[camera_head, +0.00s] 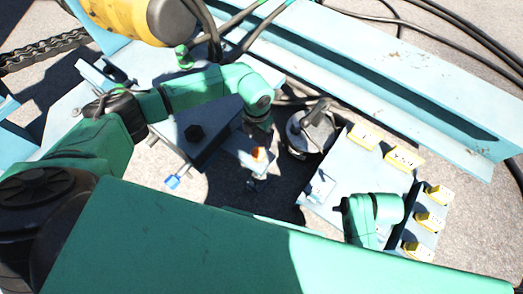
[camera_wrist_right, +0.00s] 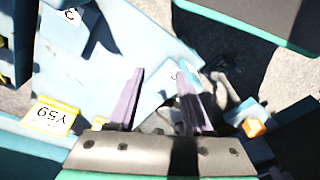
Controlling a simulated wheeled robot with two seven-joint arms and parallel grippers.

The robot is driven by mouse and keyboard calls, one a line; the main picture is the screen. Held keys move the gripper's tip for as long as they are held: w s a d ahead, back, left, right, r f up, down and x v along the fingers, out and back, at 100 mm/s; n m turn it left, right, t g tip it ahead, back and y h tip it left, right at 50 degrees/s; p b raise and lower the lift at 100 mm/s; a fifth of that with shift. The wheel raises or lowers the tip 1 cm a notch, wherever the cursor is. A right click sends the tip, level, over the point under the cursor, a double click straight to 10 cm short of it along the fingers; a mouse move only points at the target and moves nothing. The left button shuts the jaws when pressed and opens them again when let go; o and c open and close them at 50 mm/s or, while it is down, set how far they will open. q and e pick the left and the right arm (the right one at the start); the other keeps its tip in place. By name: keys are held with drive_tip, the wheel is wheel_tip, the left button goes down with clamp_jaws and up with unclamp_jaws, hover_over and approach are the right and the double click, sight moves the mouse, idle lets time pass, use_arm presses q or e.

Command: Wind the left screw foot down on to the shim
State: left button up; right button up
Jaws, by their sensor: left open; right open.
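My left gripper (camera_head: 258,122) is at the end of the green arm from the left, pointing down; its fingertips are hard to make out. Just below it is a small orange-topped part (camera_head: 259,154) on a light-blue plate, with a small metal piece under it; I cannot tell if this is the screw foot. A bright blue knob (camera_head: 173,182) sticks out to the left under a dark plate. I cannot pick out the shim. My right gripper (camera_wrist_right: 158,95) is open and empty over a pale-blue panel; the orange-topped part (camera_wrist_right: 254,127) is to its right.
A pale-blue panel (camera_head: 338,190) with yellow labels (camera_head: 403,158) lies at the right. A round dark-and-grey fixture (camera_head: 310,130) stands between it and my left gripper. A long blue beam (camera_head: 420,85) and black cables (camera_head: 455,35) cross the back.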

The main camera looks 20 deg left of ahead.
sight(258, 152)
use_arm(q)
wheel_tip(258, 152, down, 10)
drive_tip(key=b, duration=0.3)
wheel_tip(258, 152, down, 3)
drive_tip(key=shift+r+b, duration=0.2)
drive_tip(key=shift+b, duration=0.2)
drive_tip(key=c, duration=1.4)
use_arm(e)
drive_tip(key=a+r, duration=0.1)
drive_tip(key=w+a+r+t+y, duration=0.1)
drive_tip(key=a+r+t, duration=0.1)
drive_tip(key=r, duration=0.1)
drive_tip(key=shift+w+a+n, duration=0.3)
drive_tip(key=shift+w+n, duration=0.05)
drive_tip(key=shift+n, duration=0.05)
